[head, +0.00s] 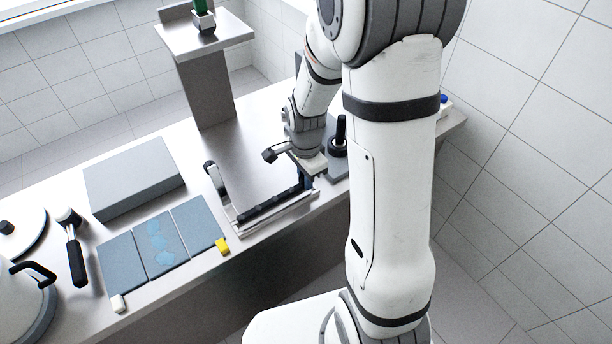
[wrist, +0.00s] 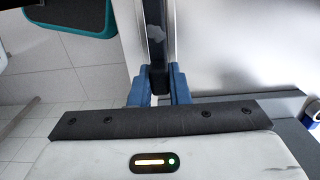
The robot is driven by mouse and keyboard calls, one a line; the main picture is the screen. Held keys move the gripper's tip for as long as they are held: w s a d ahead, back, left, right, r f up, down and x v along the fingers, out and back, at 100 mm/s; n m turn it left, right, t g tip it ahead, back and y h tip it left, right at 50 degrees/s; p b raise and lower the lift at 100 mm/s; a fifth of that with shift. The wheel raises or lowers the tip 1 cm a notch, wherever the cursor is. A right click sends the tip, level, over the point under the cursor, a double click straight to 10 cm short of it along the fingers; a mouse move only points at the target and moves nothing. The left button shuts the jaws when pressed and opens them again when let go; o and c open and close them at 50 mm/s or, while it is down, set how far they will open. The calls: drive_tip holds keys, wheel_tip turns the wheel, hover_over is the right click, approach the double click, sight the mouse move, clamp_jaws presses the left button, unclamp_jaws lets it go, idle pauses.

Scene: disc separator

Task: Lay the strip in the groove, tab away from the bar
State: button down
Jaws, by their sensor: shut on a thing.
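A long dark strip (head: 268,206) lies along a silver rail-like fixture (head: 280,214) near the bench's front edge. My gripper (head: 308,182) is at the right end of the strip, pointing down. In the wrist view its blue fingers (wrist: 159,92) are shut on the dark strip (wrist: 158,55), which runs away between two bright metal edges. A paler grey patch marks the strip there. I cannot tell whether it is fully seated in the groove. A raised bar (head: 222,194) with a dark grip stands at the fixture's left end. I cannot make out the tab.
A black post on a round base (head: 338,148) stands close to the right of my gripper. A blue-grey panelled mat (head: 120,262), a yellow block (head: 222,245) and a grey box (head: 133,178) lie to the left. Bare bench (head: 250,155) lies behind the fixture.

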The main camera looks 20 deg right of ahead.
drive_tip(key=shift+f, duration=0.15)
drive_tip(key=shift+f+b, duration=0.95)
drive_tip(key=shift+f, duration=0.1)
drive_tip(key=c, duration=1.3)
unclamp_jaws()
drive_tip(key=shift+f, duration=0.1)
drive_tip(key=shift+r, duration=3.95)
